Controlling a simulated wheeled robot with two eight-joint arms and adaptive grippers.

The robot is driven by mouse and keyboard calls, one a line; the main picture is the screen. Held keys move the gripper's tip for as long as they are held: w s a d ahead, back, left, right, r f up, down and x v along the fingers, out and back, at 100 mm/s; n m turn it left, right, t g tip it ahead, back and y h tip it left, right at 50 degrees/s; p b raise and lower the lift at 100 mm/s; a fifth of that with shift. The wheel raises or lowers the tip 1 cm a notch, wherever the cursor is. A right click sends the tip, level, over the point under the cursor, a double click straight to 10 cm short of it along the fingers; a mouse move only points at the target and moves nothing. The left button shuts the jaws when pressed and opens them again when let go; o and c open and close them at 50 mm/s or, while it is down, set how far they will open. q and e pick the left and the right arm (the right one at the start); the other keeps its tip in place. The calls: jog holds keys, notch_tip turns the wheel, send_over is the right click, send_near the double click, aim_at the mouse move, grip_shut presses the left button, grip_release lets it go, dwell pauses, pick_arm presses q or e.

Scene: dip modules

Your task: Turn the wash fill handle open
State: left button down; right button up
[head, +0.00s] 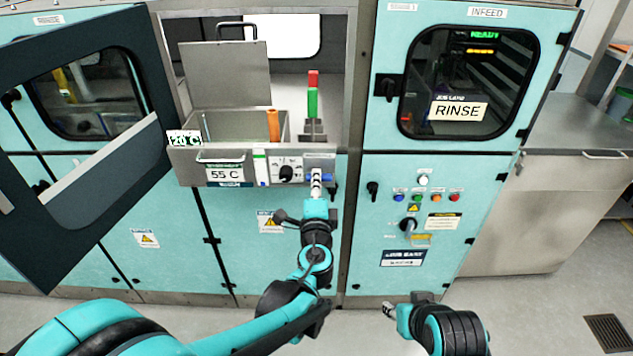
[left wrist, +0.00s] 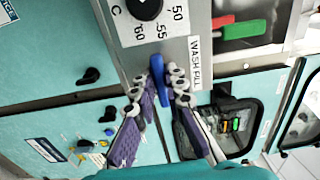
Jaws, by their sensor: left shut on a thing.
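The wash fill handle is a blue lever (left wrist: 157,70) on the grey control panel, beside the WASH FILL label (left wrist: 195,62) in the left wrist view. My left gripper (left wrist: 158,90) is shut on it, with a purple-padded finger on each side of the lever. In the head view my left gripper (head: 316,184) reaches up to the panel's right end and hides most of the handle; a bit of blue (head: 327,177) shows beside it. My right gripper (head: 389,310) is low in the head view, away from the panel; its jaw opening is too small to judge.
A temperature knob (head: 286,173) sits left of the handle. Above the panel is an open bay with a tank (head: 200,125), an orange cylinder (head: 273,126) and a red-green block (head: 313,95). A dark-framed door (head: 40,225) stands open at left. The RINSE cabinet (head: 365,135) is at right.

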pick_arm(q)
jog(key=c, duration=1.6)
grip_release()
jog(key=shift+o, duration=0.2)
jog(key=shift+s, duration=0.15)
jog(key=s, duration=1.1)
jog(key=shift+s, duration=0.4)
